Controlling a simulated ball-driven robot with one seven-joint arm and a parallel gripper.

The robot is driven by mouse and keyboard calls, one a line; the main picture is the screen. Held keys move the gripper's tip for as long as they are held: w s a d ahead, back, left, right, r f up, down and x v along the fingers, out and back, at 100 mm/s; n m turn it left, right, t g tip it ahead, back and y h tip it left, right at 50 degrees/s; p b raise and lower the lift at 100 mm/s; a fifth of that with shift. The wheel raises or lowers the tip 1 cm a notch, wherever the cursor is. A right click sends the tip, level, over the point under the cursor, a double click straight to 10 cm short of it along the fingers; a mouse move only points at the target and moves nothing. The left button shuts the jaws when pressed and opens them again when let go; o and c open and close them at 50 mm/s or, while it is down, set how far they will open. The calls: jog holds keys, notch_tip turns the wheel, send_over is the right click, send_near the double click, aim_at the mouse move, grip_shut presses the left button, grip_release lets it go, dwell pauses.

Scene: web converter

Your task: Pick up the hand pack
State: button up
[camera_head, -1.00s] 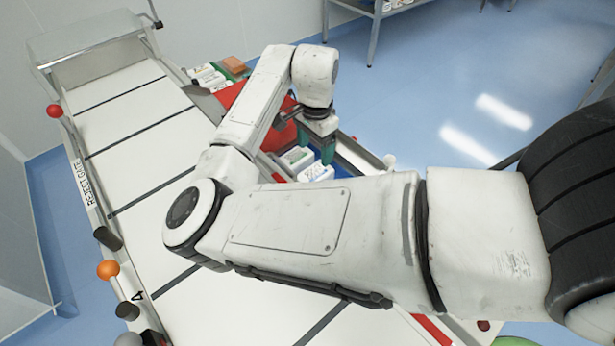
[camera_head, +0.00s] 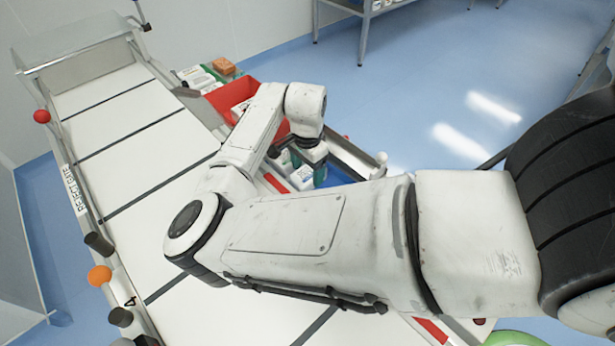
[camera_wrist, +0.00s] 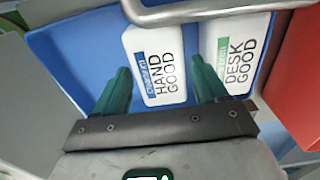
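The hand pack (camera_wrist: 156,62) is a white pack with a blue label strip and the words "HAND GOOD". In the wrist view it lies in a blue tray (camera_wrist: 70,45), between the two green fingers of my gripper (camera_wrist: 162,88). The fingers are apart, with the pack's lower part between them; I cannot tell whether they touch it. A desk pack (camera_wrist: 232,50), white with a green label strip, lies to its right. In the head view my gripper (camera_head: 312,165) is low over the blue tray (camera_head: 330,178), and my arm hides much of it.
A metal bar (camera_wrist: 215,12) crosses above the packs in the wrist view. A red bin (camera_head: 228,95) stands beside the blue tray. The white conveyor (camera_head: 140,150) runs along the left, with a reject gate rail (camera_head: 75,190). Blue floor is open at the right.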

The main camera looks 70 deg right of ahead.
jog(key=c, duration=0.8)
jog(key=shift+r, duration=0.15)
jog(key=shift+c, duration=0.2)
